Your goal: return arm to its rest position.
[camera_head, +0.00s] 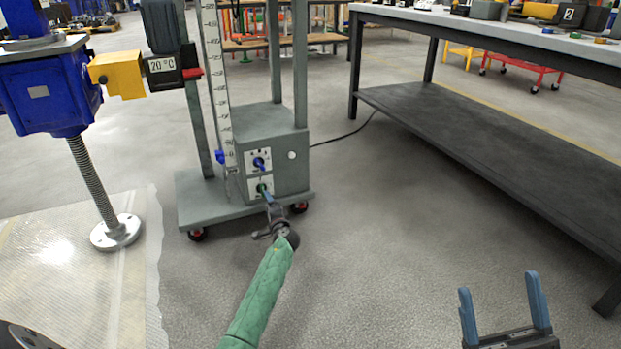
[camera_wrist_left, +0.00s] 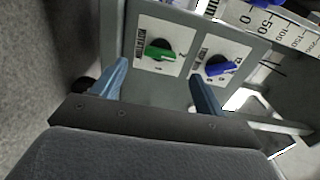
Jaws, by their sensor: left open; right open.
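My left arm (camera_head: 258,300), in a green sleeve, reaches from the bottom of the head view toward the grey cart's control box. My left gripper (camera_head: 270,206) is in front of the box's lower panel. In the left wrist view its blue fingers (camera_wrist_left: 158,76) are spread apart with nothing between them. The green knob (camera_wrist_left: 160,49) lies just beyond the gap, and the blue knob (camera_wrist_left: 220,68) is to its right. Whether a finger touches the panel is unclear. My right gripper (camera_head: 501,304) is open and empty at the lower right, over bare floor.
The wheeled grey cart (camera_head: 240,212) carries a tall scale (camera_head: 216,70). A blue screw jack (camera_head: 45,92) stands at left on a translucent sheet (camera_head: 60,280), with a yellow block (camera_head: 118,74) beside it. A workbench (camera_head: 480,125) runs along the right. The floor between is clear.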

